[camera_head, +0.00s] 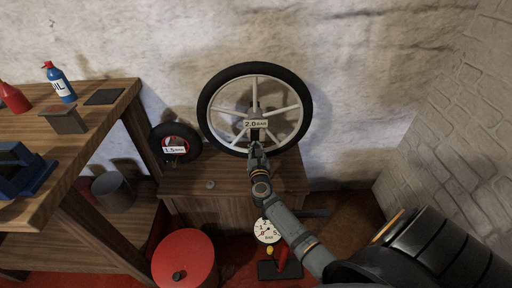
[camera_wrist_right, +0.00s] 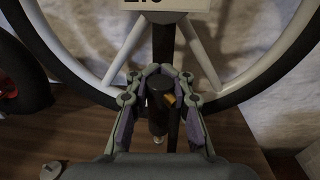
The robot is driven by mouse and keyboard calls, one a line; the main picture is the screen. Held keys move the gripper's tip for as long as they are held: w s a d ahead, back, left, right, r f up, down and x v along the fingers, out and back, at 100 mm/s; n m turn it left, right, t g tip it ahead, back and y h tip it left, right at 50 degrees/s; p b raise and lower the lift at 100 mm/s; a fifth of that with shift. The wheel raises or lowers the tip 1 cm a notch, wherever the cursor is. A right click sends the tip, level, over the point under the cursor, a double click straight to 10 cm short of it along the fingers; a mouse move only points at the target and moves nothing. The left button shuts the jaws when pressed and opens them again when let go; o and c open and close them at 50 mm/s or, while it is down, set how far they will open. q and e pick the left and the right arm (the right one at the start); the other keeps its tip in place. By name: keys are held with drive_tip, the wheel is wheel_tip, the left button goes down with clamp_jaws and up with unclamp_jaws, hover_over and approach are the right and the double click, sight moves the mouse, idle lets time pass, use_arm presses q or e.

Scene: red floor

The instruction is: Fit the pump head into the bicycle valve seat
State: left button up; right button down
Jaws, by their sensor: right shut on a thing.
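The large bicycle wheel (camera_head: 207,92) has a black tyre, pale spokes and a "2.0 BAR" plate (camera_head: 256,124). It stands upright on the wooden cabinet against the wall. My right gripper (camera_head: 256,147) is in front of the wheel's lower part, below the plate. In the right wrist view, my right gripper (camera_wrist_right: 160,74) is shut on a dark cylinder, which looks like the pump head (camera_wrist_right: 157,96). The tyre and a dark upright post pass behind it. I cannot make out the valve seat, or whether the pump head touches it. My left gripper is not in view.
A small wheel (camera_head: 156,137) with a "1.5 BAR" plate stands left of the large one. A small grey disc (camera_head: 210,185) lies on the cabinet top (camera_head: 185,178). The pump gauge (camera_head: 267,230) and a red drum (camera_head: 184,258) are below. A workbench (camera_head: 95,135) stands left.

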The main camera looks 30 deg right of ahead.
drive_tip(key=shift+f+b, duration=0.3)
drive_tip(key=shift+f, duration=0.1)
drive_tip(key=shift+f+b, duration=0.8)
drive_tip(key=shift+f, duration=0.2)
drive_tip(key=shift+f+b, duration=0.3)
drive_tip(key=shift+f, duration=0.05)
drive_tip(key=shift+s+f, duration=0.15)
drive_tip(key=shift+f, duration=0.05)
drive_tip(key=shift+r+p, duration=0.7)
drive_tip(key=shift+p, duration=0.05)
drive_tip(key=shift+r+p, duration=0.7)
drive_tip(key=shift+r, duration=0.4)
